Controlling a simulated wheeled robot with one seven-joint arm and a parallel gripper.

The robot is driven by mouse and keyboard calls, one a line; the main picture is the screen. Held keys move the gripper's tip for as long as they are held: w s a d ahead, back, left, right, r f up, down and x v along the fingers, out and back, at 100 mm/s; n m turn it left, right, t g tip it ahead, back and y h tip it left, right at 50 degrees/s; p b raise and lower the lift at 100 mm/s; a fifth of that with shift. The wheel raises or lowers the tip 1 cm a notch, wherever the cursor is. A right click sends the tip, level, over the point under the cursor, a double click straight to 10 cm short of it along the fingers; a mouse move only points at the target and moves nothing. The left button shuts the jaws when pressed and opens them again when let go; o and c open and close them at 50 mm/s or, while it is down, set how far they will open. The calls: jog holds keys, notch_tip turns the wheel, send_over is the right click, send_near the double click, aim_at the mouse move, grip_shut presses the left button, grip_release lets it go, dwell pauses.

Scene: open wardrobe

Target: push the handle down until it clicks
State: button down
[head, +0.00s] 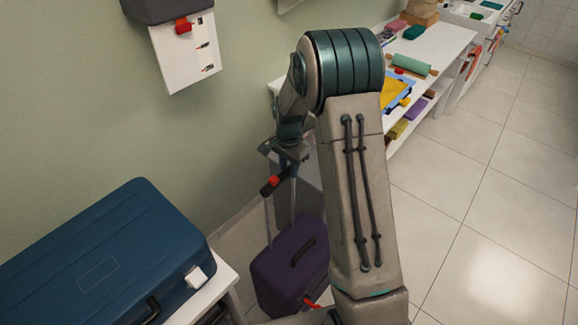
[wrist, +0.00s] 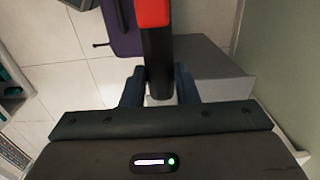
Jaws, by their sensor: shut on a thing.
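The handle (head: 271,186), a dark bar with a red end, sits atop thin upright rods above a purple suitcase (head: 290,270). In the wrist view the handle's dark part (wrist: 158,55) lies between the fingers, with its red part (wrist: 153,12) beyond them. My gripper (head: 284,170) is shut on the handle from above; its fingers also show in the wrist view (wrist: 158,88). The handle stands well above the suitcase body. The suitcase (wrist: 122,35) shows partly at the top of the wrist view. My arm hides part of the suitcase's right side.
A blue case (head: 110,250) lies on a white surface at the left. A white panel with a red piece (head: 183,26) hangs on the green wall. White shelves (head: 440,45) with colourful items stand behind my arm. The tiled floor (head: 480,220) at the right is clear.

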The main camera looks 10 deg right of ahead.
notch_tip(320, 180, down, 28)
jog(key=b, duration=1.8)
jog(key=shift+f, duration=0.25)
jog(key=shift+s+f, duration=0.1)
jog(key=shift+f, duration=0.15)
jog(key=c, duration=1.1)
grip_release()
jog(key=shift+f, duration=0.15)
jog(key=shift+r, duration=0.25)
notch_tip(320, 180, up, 14)
jog(key=shift+f+p, duration=0.25)
jog(key=shift+p, duration=0.35)
